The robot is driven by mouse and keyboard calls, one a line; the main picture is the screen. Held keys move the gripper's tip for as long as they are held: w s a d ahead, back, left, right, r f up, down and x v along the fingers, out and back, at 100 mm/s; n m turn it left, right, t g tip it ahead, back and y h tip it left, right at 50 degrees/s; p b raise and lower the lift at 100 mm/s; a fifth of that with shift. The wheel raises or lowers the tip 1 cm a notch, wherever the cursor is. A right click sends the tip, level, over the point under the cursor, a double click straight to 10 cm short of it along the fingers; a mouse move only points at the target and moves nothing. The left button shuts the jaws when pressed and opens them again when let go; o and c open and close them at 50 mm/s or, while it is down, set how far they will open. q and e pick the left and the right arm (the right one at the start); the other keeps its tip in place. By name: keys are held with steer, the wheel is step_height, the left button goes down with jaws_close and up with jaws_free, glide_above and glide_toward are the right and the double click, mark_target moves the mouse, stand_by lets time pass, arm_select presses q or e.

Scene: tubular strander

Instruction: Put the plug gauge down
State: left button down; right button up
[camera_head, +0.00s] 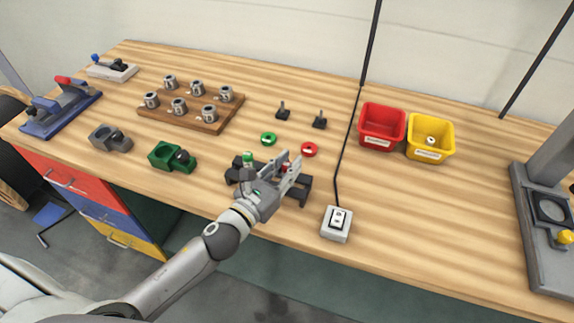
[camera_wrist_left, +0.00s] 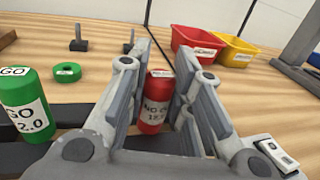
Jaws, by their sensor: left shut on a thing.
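My left gripper (camera_head: 289,165) is over the dark rack (camera_head: 304,188) near the front edge of the bench. It is shut on the red plug gauge (camera_wrist_left: 154,105), a cylinder with a white "NO GO" label, upright between the fingers in the left wrist view. In the head view the fingers hide most of it. Whether its lower end touches the rack is hidden. A green plug gauge (camera_wrist_left: 24,103) labelled "GO" stands upright to the left of the gripper; it also shows in the head view (camera_head: 248,158). My right gripper is not in view.
A green ring (camera_head: 268,139) and a red ring (camera_head: 309,149) lie behind the rack. A switch box (camera_head: 336,224) with a cable is to the right. Red (camera_head: 382,142) and yellow (camera_head: 430,153) bins stand farther back. A wooden board (camera_head: 213,127) holds several metal parts.

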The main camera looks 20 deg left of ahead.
arm_select(q)
steer(key=c, duration=1.3)
jaws_free()
steer(key=shift+f, duration=0.1)
steer(key=shift+r, duration=0.2)
steer(key=shift+s+f, duration=0.15)
steer(key=shift+s, duration=0.1)
steer(key=b+v, duration=0.3)
steer(key=v, duration=0.7)
steer(key=shift+b+v, duration=0.3)
steer(key=shift+v, duration=0.5)
